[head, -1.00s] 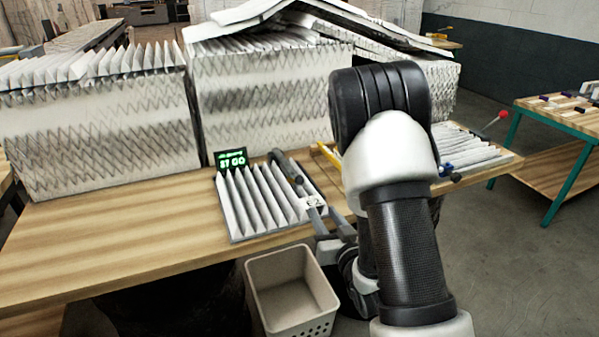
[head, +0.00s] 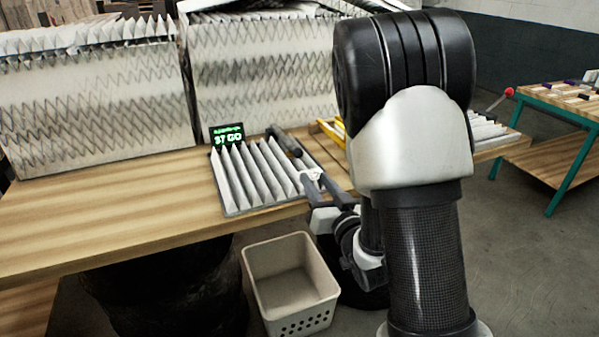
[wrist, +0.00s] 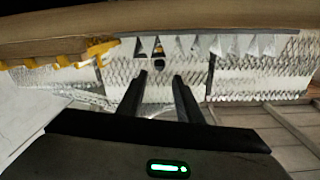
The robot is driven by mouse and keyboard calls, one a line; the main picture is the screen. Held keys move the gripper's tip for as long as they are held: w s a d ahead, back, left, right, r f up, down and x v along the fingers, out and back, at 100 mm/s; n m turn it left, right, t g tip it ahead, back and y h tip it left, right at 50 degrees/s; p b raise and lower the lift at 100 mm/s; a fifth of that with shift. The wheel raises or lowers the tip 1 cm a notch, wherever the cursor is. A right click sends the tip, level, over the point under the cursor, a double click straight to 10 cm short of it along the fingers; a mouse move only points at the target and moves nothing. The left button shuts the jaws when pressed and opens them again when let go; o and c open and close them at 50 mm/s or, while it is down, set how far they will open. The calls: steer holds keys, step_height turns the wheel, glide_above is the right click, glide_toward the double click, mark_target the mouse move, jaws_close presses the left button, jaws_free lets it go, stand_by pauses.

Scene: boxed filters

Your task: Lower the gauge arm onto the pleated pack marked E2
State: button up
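A pleated pack (head: 250,178) with white pleats lies flat in a grey frame near the table's front edge. Its E2 label is not readable now; my gripper covers that corner. A dark grey bar with a rounded end, which looks like the gauge arm (head: 284,141), rises behind the pack's right side. My gripper (head: 314,184) is at the pack's front right corner. In the wrist view my gripper (wrist: 158,80) has two fingers apart with nothing clearly between them. Pleats (wrist: 200,46) and a small dark round part (wrist: 159,62) show beyond the fingertips. Contact cannot be told.
A small green-lit display (head: 227,134) stands behind the pack. Large filter blocks (head: 95,110) fill the table's back. A beige bin (head: 291,283) stands on the floor below the front edge. A yellow part (head: 331,132) lies right. The table's left front (head: 110,220) is clear.

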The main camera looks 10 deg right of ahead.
mark_target(300, 157)
steer(key=shift+w+a+f+b, duration=0.1)
steer(key=shift+w+f+b, duration=0.15)
steer(key=shift+b, duration=0.95)
steer(key=x, duration=1.1)
steer(key=shift+w+r, duration=0.35)
jaws_close()
